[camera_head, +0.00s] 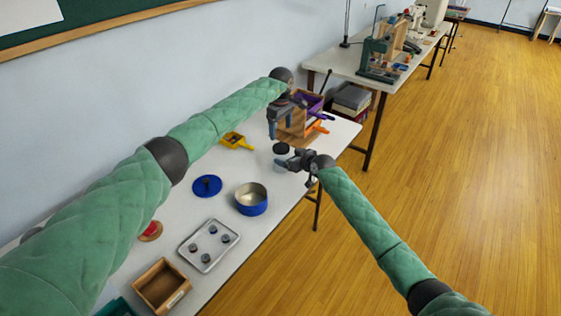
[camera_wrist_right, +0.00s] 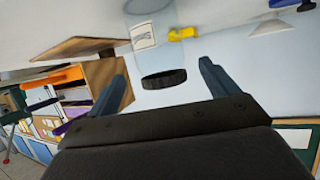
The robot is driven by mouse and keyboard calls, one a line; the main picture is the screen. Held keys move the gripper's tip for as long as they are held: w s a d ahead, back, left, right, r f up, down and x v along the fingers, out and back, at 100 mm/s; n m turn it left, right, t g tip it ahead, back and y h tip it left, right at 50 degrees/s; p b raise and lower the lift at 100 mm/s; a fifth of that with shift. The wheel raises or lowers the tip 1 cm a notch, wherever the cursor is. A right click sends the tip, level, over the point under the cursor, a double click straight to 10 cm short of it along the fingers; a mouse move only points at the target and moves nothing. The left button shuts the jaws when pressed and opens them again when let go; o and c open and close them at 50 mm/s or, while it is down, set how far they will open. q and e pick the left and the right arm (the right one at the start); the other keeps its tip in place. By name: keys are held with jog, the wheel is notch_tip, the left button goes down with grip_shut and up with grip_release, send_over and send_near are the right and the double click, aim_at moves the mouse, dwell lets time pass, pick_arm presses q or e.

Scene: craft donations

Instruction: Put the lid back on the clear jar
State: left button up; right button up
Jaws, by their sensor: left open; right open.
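A black lid (camera_head: 281,148) sits at the top of the clear jar (camera_head: 281,168) near the table's far right edge; whether it is fully seated I cannot tell. In the right wrist view, which is upside down, the lid (camera_wrist_right: 163,78) shows as a dark disc at the end of the see-through jar (camera_wrist_right: 165,45). My right gripper (camera_head: 280,159) is open, level with the jar just below the lid, its fingers either side of it; contact cannot be told. My left gripper (camera_head: 277,130) is open and empty, pointing down above and just behind the lid.
A wooden organizer with purple and orange bins (camera_head: 313,102) stands close behind both grippers. A yellow scoop-like container (camera_head: 236,140), a blue disc with a knob (camera_head: 207,186), a blue tin (camera_head: 251,207), a metal tray (camera_head: 208,262) and a wooden box (camera_head: 162,287) occupy the nearer table.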

pick_arm(q)
jog(key=shift+d, duration=0.15)
pick_arm(e)
jog(key=shift+x, duration=2.9)
pick_arm(q)
jog(key=shift+s, duration=0.1)
pick_arm(e)
jog(key=c, duration=1.7)
pick_arm(q)
jog(key=shift+r, duration=0.2)
pick_arm(e)
grip_shut()
pick_arm(q)
jog(key=n, duration=2)
jog(key=shift+r, duration=0.1)
jog(key=n, duration=0.7)
